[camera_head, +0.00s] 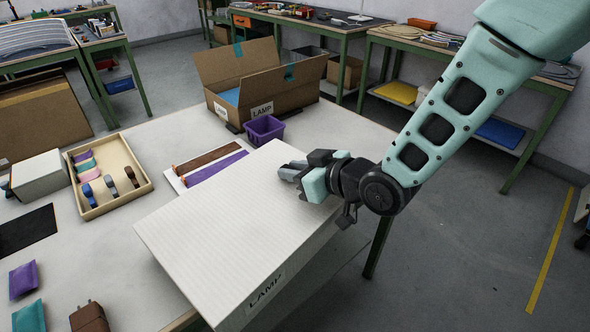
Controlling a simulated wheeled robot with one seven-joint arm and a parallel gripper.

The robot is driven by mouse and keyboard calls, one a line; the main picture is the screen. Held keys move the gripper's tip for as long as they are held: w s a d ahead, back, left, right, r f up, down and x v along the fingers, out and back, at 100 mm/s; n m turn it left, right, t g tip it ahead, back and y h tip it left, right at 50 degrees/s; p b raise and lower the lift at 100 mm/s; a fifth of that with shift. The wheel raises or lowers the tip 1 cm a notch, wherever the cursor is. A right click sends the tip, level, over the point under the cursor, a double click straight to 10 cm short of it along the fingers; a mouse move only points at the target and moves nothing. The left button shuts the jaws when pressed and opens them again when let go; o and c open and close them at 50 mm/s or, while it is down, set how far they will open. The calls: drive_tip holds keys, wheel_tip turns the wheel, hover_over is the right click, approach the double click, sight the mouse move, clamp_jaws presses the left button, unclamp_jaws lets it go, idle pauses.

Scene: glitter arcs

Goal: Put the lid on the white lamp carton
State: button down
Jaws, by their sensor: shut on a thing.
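The white lamp carton (265,299) is at the front centre of the table, with a LAMP label on its right-hand side. A large white ribbed lid panel (225,225) lies over its top, hiding the inside. Whether the lid is fully seated or slightly raised cannot be told from this view. My gripper (291,172) is at the far right part of the lid, its grey fingers low against the white surface. It is shut on the lid; the exact grip is partly hidden by the wrist.
An open brown LAMP carton (290,90) and a purple basket (264,130) stand behind. A tan tray (136,193) of small items, a black mat (27,229), and purple (23,280) and teal (29,317) pouches lie left. Floor is open at right.

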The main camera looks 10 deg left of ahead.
drive_tip(key=c, duration=1.2)
unclamp_jaws()
drive_tip(key=shift+o, duration=0.2)
